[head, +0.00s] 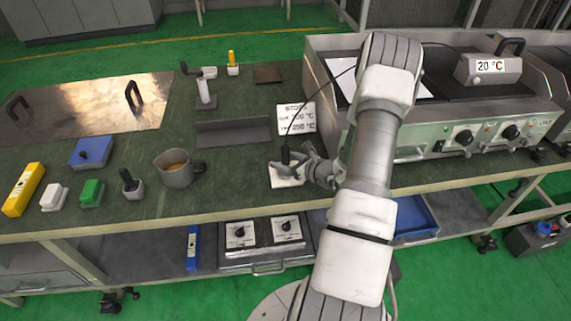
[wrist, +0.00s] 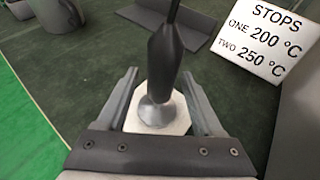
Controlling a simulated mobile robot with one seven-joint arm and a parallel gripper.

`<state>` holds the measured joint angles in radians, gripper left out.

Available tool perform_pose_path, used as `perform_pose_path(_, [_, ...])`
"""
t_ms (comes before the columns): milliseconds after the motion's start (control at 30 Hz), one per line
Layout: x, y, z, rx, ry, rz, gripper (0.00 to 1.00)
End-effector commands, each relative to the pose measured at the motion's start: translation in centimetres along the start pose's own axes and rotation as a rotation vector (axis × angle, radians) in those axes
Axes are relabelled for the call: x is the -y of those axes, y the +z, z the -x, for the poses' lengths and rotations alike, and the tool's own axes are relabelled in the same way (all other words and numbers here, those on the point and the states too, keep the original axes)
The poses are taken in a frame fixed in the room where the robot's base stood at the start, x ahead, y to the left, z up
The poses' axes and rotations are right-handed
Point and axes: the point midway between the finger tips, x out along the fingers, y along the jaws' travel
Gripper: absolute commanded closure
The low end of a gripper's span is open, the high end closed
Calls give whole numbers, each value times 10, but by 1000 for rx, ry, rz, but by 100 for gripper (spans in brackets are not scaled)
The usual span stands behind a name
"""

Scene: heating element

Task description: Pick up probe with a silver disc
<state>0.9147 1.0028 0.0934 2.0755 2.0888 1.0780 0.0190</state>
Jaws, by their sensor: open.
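The probe (wrist: 166,65) has a black handle and a silver disc-like foot (wrist: 155,112). It stands upright on a white octagonal base (wrist: 143,118) on the dark bench top. In the head view the probe (head: 285,154) stands near the bench's front edge, on its white base (head: 287,181). My gripper (wrist: 160,85) is open, with one finger on each side of the probe and a gap visible on both sides. In the head view my gripper (head: 300,165) is at the probe, partly hidden by my wrist.
A "STOPS" sign (head: 297,118) stands close behind the probe. A grey angled plate (head: 233,132) and a metal mug (head: 178,168) are to the left. A heater unit (head: 450,135) with knobs is to the right, with a "20 °C" display (head: 489,68) on it.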

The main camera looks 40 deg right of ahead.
Motion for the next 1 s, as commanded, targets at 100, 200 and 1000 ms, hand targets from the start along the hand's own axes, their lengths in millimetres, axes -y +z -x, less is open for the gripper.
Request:
perform_pose_path(100, [0,-2,-20,0,2,2,32])
perform_pose_path(200, [0,-1,-27,0,0,0,32])
perform_pose_path(1000, [0,0,-26,0,0,1,100])
